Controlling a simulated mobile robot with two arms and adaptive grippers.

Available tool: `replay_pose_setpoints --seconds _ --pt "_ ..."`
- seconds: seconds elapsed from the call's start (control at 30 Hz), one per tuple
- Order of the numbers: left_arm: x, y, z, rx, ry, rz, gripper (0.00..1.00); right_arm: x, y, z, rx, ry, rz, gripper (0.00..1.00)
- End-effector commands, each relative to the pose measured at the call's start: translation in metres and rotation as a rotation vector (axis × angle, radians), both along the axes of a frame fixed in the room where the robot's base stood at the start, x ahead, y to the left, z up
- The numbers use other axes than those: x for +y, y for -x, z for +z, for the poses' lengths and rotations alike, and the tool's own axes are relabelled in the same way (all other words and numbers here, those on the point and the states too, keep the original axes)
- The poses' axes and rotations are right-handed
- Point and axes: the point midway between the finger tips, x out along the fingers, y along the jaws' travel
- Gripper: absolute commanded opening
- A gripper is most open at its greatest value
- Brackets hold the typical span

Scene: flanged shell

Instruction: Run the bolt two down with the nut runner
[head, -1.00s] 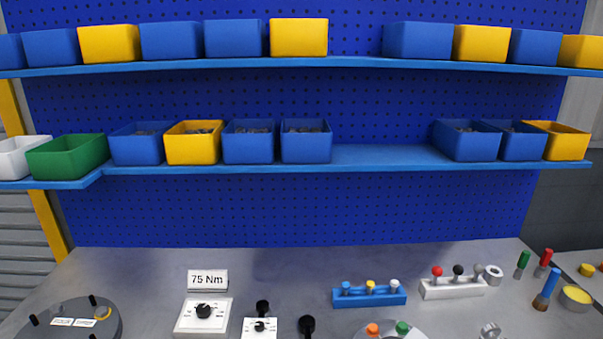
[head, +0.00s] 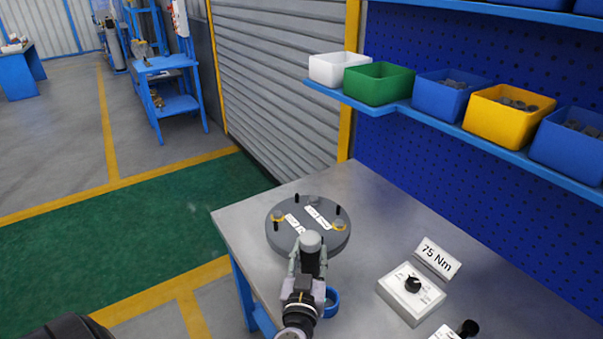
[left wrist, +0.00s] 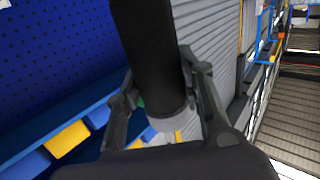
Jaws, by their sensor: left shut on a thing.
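The flanged shell (head: 290,241) is a round grey disc near the left end of the bench. It carries black upright pins, white labels and yellow marks. The labels are too small to read, so I cannot tell which bolt is two. My left gripper (head: 309,262) is at the near edge of the shell in the head view, shut on the nut runner (head: 311,241), a dark cylinder with a grey end. The nut runner also shows between the fingers in the left wrist view (left wrist: 148,60). The gripper and tool hide part of the shell's near side. My right gripper is not in view.
A blue ring-shaped thing (head: 331,303) is just right of my left gripper. A white box with a black knob (head: 412,290) and a "75 Nm" sign (head: 437,259) stand to the right. Bins, including a green one (head: 379,83), line the shelf above.

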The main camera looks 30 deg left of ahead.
Motion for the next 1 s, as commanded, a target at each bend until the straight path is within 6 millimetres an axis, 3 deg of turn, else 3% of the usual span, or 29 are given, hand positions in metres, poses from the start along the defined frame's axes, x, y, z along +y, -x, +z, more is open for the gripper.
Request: replay_pose_setpoints --seconds 0.03,0.2,0.4,0.6,1.0 --pt "0.012 -0.019 0.014 -0.019 -0.001 0.065 0.00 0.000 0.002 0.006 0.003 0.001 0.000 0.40" --pt "0.051 -0.069 0.041 -0.033 0.005 0.298 0.00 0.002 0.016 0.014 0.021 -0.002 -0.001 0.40" --pt "0.081 -0.103 0.079 -0.044 0.005 0.519 0.00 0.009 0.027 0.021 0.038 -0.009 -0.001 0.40" --pt "0.093 -0.116 0.102 -0.050 0.004 0.632 0.00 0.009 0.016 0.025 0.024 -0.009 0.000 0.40" --pt "0.095 -0.118 0.105 -0.049 0.002 0.653 0.00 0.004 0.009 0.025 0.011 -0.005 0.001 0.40"
